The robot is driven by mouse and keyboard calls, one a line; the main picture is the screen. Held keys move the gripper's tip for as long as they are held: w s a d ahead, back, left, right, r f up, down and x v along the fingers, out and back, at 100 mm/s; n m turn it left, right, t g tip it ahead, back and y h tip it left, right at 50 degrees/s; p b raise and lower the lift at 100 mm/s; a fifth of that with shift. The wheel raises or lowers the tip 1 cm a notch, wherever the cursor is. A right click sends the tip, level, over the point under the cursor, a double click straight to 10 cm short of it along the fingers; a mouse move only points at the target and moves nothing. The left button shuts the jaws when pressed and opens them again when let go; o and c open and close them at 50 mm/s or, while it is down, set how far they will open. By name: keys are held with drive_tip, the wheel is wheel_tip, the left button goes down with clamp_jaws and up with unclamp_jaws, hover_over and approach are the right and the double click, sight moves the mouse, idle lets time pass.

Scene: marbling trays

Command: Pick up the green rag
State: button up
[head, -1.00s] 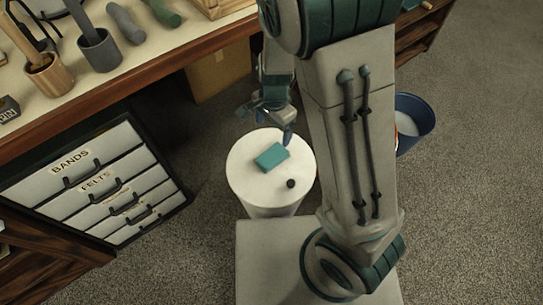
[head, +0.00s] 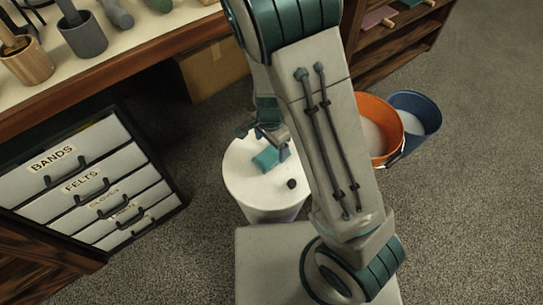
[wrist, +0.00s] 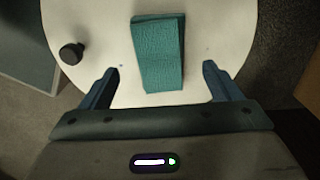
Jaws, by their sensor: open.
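The green rag (head: 267,159) is a folded, teal-green cloth lying flat on a round white stand (head: 244,186). My gripper (head: 264,137) is over the far side of the stand in the head view and partly covers the rag. In the wrist view the rag (wrist: 158,55) lies lengthwise between the two dark blue fingers of my gripper (wrist: 160,70). The fingers are open, with a gap on each side of the rag, and hold nothing. How high they are above the stand is hard to tell.
A small black knob (head: 291,184) sits on the stand near the rag. A labelled drawer unit (head: 100,203) and a workbench (head: 120,50) are at left. A cardboard box (head: 213,70) is behind. An orange bucket (head: 378,113) and a blue bucket (head: 427,120) stand at right on open carpet.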

sight(271, 154)
wheel_tip(271, 154, down, 5)
drive_tip(key=b, duration=0.3)
drive_tip(key=shift+w+r, duration=0.1)
drive_tip(key=c, duration=0.8)
drive_tip(key=shift+r, duration=0.15)
